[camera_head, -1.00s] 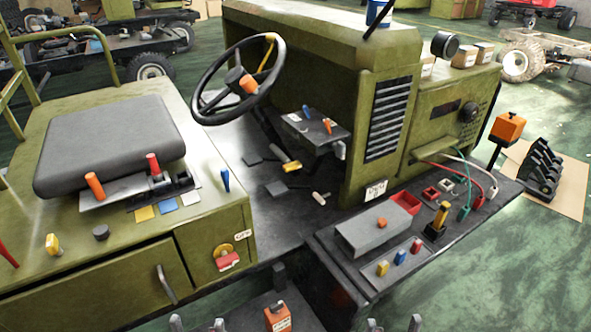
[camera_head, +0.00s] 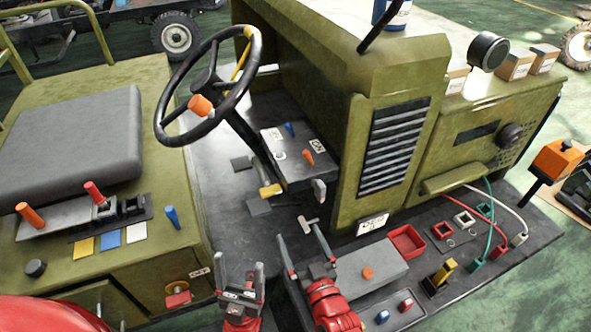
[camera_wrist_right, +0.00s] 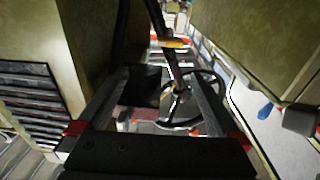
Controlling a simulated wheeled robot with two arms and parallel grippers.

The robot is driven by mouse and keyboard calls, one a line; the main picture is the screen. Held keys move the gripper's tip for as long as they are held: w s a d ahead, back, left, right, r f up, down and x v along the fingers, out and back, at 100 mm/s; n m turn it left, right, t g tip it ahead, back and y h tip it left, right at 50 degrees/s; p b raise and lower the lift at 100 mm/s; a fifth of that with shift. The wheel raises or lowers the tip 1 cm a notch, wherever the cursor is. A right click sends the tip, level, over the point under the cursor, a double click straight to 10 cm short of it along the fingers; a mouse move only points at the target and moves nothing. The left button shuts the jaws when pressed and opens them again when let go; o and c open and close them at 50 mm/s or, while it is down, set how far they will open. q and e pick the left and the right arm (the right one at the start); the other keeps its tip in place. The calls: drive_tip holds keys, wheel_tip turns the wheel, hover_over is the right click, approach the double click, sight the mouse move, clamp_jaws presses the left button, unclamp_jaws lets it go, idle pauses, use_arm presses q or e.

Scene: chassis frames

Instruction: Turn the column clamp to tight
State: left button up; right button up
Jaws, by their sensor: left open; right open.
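The steering column (camera_head: 238,118) rises from the floor to the black steering wheel (camera_head: 212,85). A yellow-handled lever (camera_head: 270,190) and a grey knob (camera_head: 319,188) are near its lower end; I cannot tell which part is the column clamp. My left gripper (camera_head: 240,272) is open and empty at the bottom, short of the column. My right gripper (camera_head: 304,250) is open and empty, before the floor opening and beside a pale T-handle (camera_head: 307,224); I cannot tell if they touch. In the right wrist view, the wheel (camera_wrist_right: 185,102) shows beyond the open fingers.
A small console with blue and orange levers (camera_head: 300,145) stands beside the column. The grey box (camera_head: 365,270), red tray (camera_head: 406,241) and yellow lever (camera_head: 440,275) lie on the right deck. The seat base (camera_head: 120,265) is left, the grille (camera_head: 395,145) right.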

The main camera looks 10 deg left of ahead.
sight(271, 196)
drive_tip(key=shift+n+g+y, duration=0.3)
drive_tip(key=shift+g, duration=0.1)
drive_tip(key=p+x, duration=0.1)
drive_tip(key=x, duration=0.4)
drive_tip(key=a+p+x, duration=0.1)
drive_tip(key=p+x, duration=0.1)
drive_tip(key=x, duration=0.3)
drive_tip(key=s+p+x, duration=0.1)
drive_tip(key=x, duration=0.5)
drive_tip(key=shift+a+f+p, duration=0.2)
drive_tip(key=shift+p, duration=0.15)
drive_tip(key=shift+w+a+f, duration=0.1)
drive_tip(key=shift+w+a, duration=0.1)
drive_tip(key=shift+w, duration=0.15)
drive_tip(key=shift+w+a, duration=0.15)
drive_tip(key=shift+w, duration=0.3)
